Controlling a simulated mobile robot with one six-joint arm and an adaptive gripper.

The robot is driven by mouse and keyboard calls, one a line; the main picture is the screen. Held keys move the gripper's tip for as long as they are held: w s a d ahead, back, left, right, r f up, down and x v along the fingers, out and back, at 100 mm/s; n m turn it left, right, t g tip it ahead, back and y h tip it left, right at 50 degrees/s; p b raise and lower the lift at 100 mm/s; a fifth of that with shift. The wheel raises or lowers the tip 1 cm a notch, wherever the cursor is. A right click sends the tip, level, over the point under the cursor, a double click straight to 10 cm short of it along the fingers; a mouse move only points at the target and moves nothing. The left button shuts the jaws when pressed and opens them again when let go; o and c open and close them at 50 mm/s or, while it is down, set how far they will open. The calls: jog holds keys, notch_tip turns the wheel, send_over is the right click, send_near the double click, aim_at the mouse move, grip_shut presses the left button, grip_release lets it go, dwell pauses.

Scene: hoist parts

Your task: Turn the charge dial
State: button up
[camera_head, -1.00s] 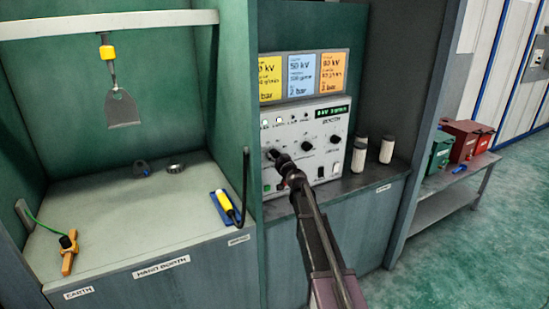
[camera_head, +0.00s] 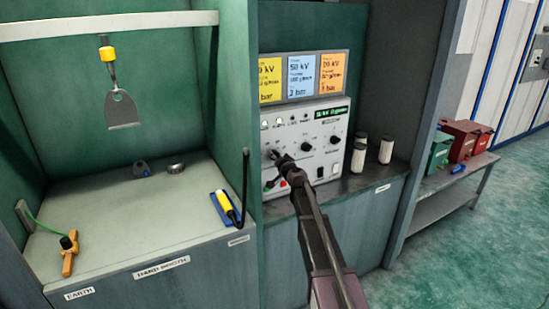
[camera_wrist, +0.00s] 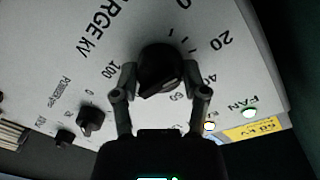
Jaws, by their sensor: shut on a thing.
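The charge dial (camera_wrist: 160,65) is a round black knob on a pale panel in the wrist view. Its printed scale runs from 0 to 100, and "CHARGE kV" is partly cut off at the top. My gripper (camera_wrist: 163,88) is shut on the dial, with one finger on each side. In the head view my gripper (camera_head: 279,160) reaches the left of the white control unit (camera_head: 318,170) and largely hides the dial. The unit's green display (camera_head: 331,112) shows a kV reading, too blurred to read surely.
Other black knobs (camera_head: 306,146) sit to the right on the panel. White bottles (camera_head: 359,154) stand beside the unit. Three setting cards (camera_head: 302,77) hang above it. The hand booth (camera_head: 110,225) at left holds a hanging plate (camera_head: 122,109) and a yellow-handled tool (camera_head: 226,204).

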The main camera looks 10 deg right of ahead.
jog(key=shift+w+m, duration=0.1)
jog(key=shift+m, duration=1.3)
jog(key=o, duration=1.2)
jog(key=shift+c, duration=0.2)
